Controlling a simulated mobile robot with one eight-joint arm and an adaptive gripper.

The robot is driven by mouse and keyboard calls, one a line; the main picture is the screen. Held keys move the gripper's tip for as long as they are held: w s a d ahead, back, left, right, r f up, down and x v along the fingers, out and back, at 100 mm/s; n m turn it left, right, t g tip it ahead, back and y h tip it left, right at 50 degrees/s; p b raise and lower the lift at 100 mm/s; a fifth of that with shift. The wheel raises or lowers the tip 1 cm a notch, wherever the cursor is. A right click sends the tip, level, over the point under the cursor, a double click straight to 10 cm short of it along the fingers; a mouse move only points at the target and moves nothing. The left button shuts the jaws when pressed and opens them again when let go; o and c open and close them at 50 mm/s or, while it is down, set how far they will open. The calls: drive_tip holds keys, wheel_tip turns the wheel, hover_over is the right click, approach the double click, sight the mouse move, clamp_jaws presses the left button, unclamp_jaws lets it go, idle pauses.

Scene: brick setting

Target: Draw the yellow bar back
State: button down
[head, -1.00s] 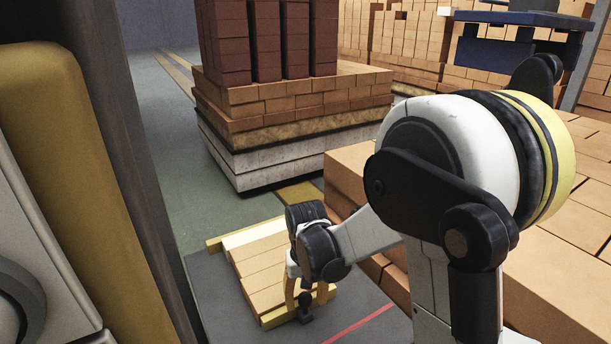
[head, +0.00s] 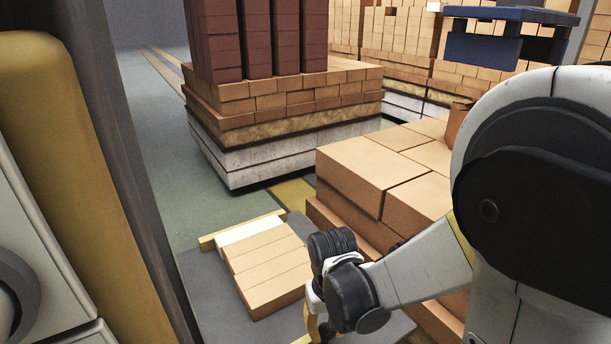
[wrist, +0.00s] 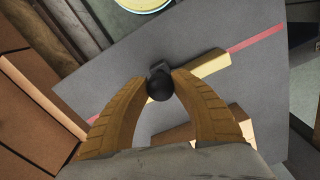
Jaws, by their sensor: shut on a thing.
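The yellow bar (wrist: 208,69) lies on the dark grey plate (wrist: 125,60) in the wrist view, with a black knob (wrist: 159,84) at it. My gripper (wrist: 160,83) is shut on this knob, one tan finger on each side. The head view shows my gripper (head: 318,324) low in the picture, on the near side of the row of tan bricks (head: 268,268) and apart from it. Another yellow strip (head: 215,240) lies at the far end of the bricks.
A large stack of orange blocks (head: 350,175) stands close to the right of the plate, beside my arm. A pallet stack with dark red columns (head: 285,100) stands behind. Green floor is open at the left. A red line (wrist: 256,37) runs across the plate.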

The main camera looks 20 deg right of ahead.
drive_tip(key=shift+s, duration=0.45)
drive_tip(key=c, duration=1.1)
unclamp_jaws()
drive_tip(key=shift+o, duration=0.2)
drive_tip(key=shift+w+d+f, duration=0.15)
drive_tip(key=shift+w+f, duration=0.1)
drive_tip(key=shift+w, duration=0.2)
drive_tip(key=shift+s+r, duration=0.15)
drive_tip(key=shift+r, duration=0.45)
wheel_tip(320, 180, up, 11)
drive_tip(key=shift+d, duration=0.25)
drive_tip(key=shift+r, duration=0.1)
